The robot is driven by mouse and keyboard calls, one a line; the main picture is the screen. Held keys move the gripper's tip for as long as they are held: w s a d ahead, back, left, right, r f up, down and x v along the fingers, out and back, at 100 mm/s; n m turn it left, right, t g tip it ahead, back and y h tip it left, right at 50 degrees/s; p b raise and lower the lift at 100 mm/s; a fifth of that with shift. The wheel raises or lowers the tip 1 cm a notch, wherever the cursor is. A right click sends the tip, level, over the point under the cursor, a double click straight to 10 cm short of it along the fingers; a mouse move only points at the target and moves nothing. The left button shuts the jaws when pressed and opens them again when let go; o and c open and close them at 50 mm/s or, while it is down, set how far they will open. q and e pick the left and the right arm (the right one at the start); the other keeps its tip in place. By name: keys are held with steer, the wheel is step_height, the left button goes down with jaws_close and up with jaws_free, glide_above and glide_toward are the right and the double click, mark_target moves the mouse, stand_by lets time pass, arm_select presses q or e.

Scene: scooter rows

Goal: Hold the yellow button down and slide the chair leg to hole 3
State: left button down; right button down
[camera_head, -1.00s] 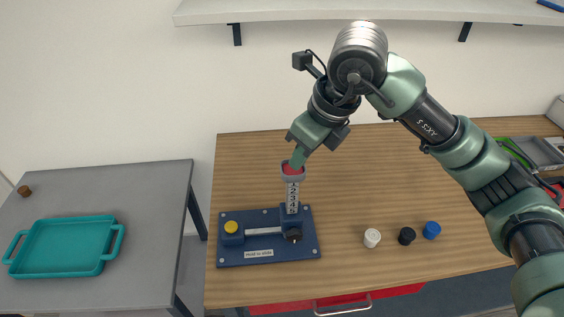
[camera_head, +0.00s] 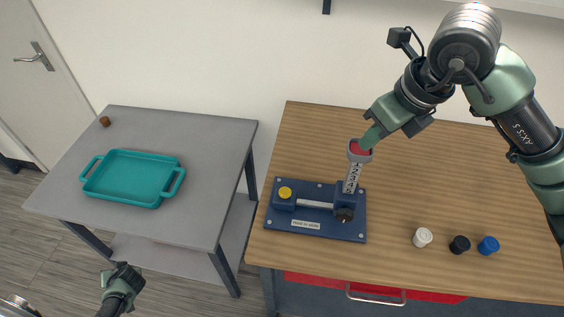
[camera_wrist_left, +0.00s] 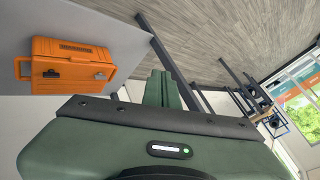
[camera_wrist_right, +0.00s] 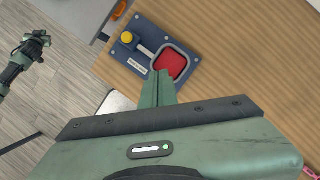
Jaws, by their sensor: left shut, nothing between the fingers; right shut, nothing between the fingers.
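The chair leg (camera_head: 352,178) is a pale numbered post with a grey collar and red top, standing upright in the blue base (camera_head: 318,229). The yellow button (camera_head: 285,192) is on the left of that base, with nothing on it. A dark knob (camera_head: 344,215) is at the leg's foot. My right gripper (camera_head: 368,140) is shut and empty, its tip at the red top; I cannot tell if it touches. In the right wrist view its fingers (camera_wrist_right: 163,88) are beside the red top (camera_wrist_right: 171,63). My left gripper (camera_head: 124,276) is shut and empty, low at the left, far from the base.
White (camera_head: 422,237), black (camera_head: 459,244) and blue (camera_head: 488,245) caps stand on the wooden table (camera_head: 440,180), right of the base. A teal tray (camera_head: 130,178) and a small brown item (camera_head: 104,121) are on the grey table (camera_head: 220,140). The left wrist view shows an orange case (camera_wrist_left: 70,60).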

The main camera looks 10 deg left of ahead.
arm_select(q)
steer(key=w+a+r+n+y, duration=0.25)
steer(key=w+a+r, duration=0.25)
steer(key=r, duration=0.3)
steer(key=w+a+r+n+y, duration=0.1)
steer(key=w+a+r+n, duration=0.3)
steer(key=r, duration=0.4)
steer(key=w+d+r, duration=0.1)
steer(key=w+d, duration=0.2)
steer(key=w, duration=0.1)
steer(key=w+d+r+n+t+h, duration=0.1)
steer(key=w+d, duration=0.2)
steer(key=w, duration=0.1)
steer(key=w+d+r+t+h, duration=0.1)
steer(key=w+d, duration=0.2)
steer(key=shift+w+h, duration=0.25)
steer(key=shift+w, duration=0.15)
steer(key=w+d+r+n+t+h, duration=0.1)
steer(key=w+d+r+h, duration=0.35)
steer(key=d, duration=0.85)
steer(key=w+d+r+t+h, duration=0.1)
steer(key=w+d+r+h, duration=0.1)
steer(key=w+d+r, duration=0.75)
step_height(320, 180, up, 7)
steer(key=m+g+h, duration=0.4)
steer(key=h, duration=0.2)
glide_above(282, 193)
steer(key=shift+y, duration=0.25)
steer(key=shift+f, duration=2.8)
